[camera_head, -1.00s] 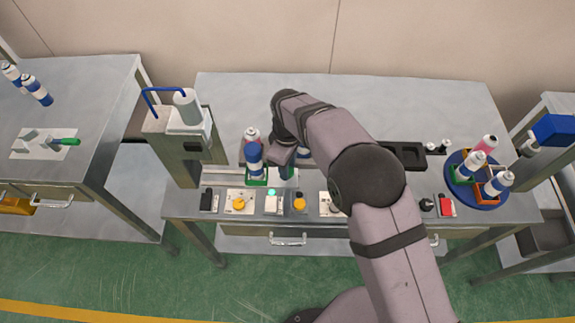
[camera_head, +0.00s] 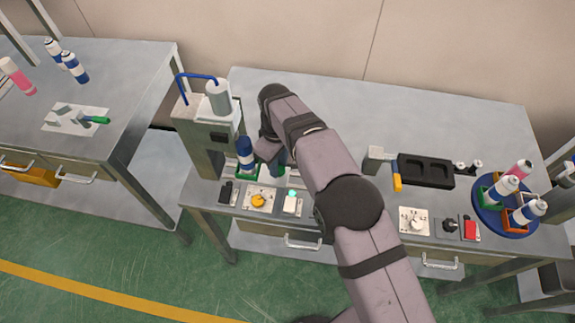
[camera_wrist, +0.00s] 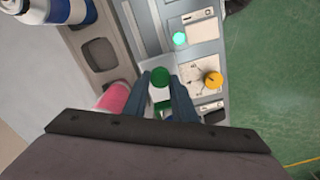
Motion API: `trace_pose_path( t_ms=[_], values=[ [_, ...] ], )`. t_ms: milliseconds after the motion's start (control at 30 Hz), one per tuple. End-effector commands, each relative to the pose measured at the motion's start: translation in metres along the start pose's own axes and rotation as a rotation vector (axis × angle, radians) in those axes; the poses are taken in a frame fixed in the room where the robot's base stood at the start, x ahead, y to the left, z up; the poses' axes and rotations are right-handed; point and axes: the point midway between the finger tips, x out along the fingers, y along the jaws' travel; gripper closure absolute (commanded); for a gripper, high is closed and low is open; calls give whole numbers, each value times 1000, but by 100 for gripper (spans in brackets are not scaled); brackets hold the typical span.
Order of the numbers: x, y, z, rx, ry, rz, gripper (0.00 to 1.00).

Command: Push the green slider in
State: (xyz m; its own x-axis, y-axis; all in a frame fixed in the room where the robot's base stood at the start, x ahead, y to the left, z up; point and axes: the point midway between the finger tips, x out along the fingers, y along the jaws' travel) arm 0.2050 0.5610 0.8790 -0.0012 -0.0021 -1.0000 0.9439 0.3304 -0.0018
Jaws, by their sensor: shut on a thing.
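The green slider's base (camera_head: 237,172) shows in the head view low at the front of the crimping machine, with a blue-and-white can (camera_head: 246,153) upright in it. In the wrist view a round green knob (camera_wrist: 160,77) sits between my fingertips, and more green (camera_wrist: 166,105) shows past it, partly hidden by my fingers. My gripper (camera_wrist: 160,88) is shut on this knob, just right of the blue can in the head view. The fingertips are partly hidden there by my arm.
The grey crimping machine (camera_head: 208,140) stands at left. A control strip with an orange knob (camera_head: 258,200) and a turquoise button (camera_head: 292,194) runs along the front edge. A pink can top (camera_wrist: 113,97) and another can (camera_wrist: 72,10) are close by my gripper.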

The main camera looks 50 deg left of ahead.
Motion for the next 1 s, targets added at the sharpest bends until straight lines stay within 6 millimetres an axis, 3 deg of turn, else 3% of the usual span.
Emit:
trace_pose_path(
  t_ms=[433, 933, 967, 1000],
  values=[
    [-2, -10, -27, -1, 9, 9, 100],
    [-4, -15, -33, -1, 15, 7, 100],
    [-4, -15, -33, -1, 15, 7, 71],
    [-4, -15, -33, -1, 14, 6, 61]
  ],
)
